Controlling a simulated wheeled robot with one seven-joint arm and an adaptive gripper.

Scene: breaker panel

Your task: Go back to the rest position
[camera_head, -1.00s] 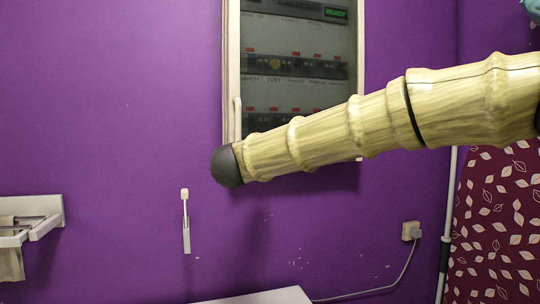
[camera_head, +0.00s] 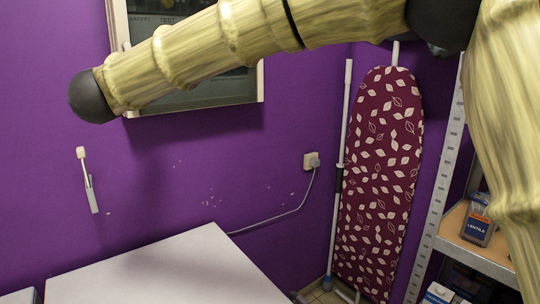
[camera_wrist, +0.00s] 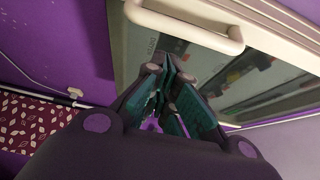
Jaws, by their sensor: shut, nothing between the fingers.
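My gripper (camera_wrist: 168,92) shows in the wrist view with its teal-padded fingers together and nothing seen between them. The breaker panel (camera_wrist: 225,62) lies beyond the fingers in that view, with a pale frame, a glass front and a pale handle (camera_wrist: 190,24). I cannot tell how far the fingertips are from the panel. In the head view the panel's frame (camera_head: 190,106) is on the purple wall at upper left, partly hidden behind my arm. My gripper does not show in the head view.
A white tabletop (camera_head: 165,275) is at lower left. A maroon leaf-patterned ironing board (camera_head: 378,180) leans in the corner. A metal shelf (camera_head: 470,250) with boxes stands at right. A wall socket (camera_head: 311,160) has a cable running behind the table.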

